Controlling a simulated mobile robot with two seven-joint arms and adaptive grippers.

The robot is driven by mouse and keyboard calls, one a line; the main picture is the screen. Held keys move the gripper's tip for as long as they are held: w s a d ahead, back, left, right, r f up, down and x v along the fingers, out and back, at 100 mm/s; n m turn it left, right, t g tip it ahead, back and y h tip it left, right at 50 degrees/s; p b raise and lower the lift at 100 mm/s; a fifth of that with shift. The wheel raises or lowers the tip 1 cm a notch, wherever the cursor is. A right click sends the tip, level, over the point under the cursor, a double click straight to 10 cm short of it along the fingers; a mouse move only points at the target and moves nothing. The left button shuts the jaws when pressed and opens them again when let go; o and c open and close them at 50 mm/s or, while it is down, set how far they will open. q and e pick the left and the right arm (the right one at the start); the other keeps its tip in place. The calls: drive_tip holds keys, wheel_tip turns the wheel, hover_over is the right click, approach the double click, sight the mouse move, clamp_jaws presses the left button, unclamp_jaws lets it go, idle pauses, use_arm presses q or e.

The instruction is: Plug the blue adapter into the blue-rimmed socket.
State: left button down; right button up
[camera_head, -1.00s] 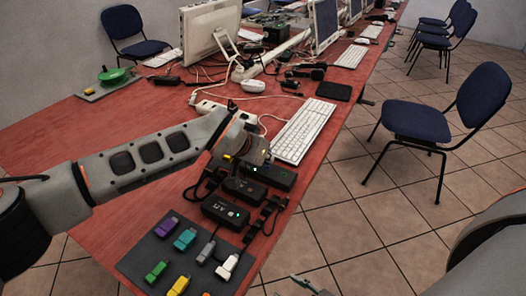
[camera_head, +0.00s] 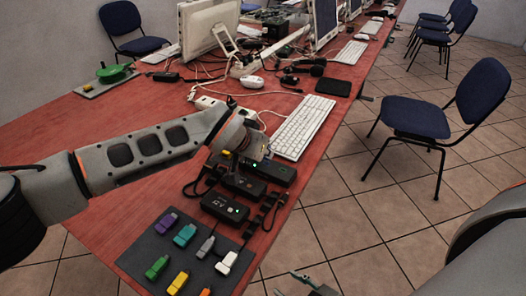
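I cannot make out a blue adapter or a blue-rimmed socket. A teal adapter (camera_head: 185,235) lies on the dark mat (camera_head: 140,256) among other coloured ones. My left gripper (camera_head: 243,160) is over the power strips, mostly hidden behind its own wrist. I cannot see its fingertips or whether it holds anything. A black power strip (camera_head: 268,171) with a green light lies just under and beside it. My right gripper (camera_head: 290,284) shows at the bottom edge, off the table's right side, partly cut off. Its fingers look apart and empty.
Purple (camera_head: 166,223), grey (camera_head: 206,247), white (camera_head: 227,262), green (camera_head: 158,267) and yellow (camera_head: 178,283) adapters lie on the mat. Black boxes (camera_head: 225,208) with cables lie behind it.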

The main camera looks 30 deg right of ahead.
use_arm(q)
drive_tip(key=shift+f+b, duration=0.35)
drive_tip(key=shift+f, duration=0.85)
use_arm(e)
drive_tip(key=shift+s+f, duration=0.35)
drive_tip(key=shift+f, duration=0.25)
use_arm(q)
drive_tip(key=c, duration=1.9)
unclamp_jaws()
drive_tip(key=shift+r, duration=0.1)
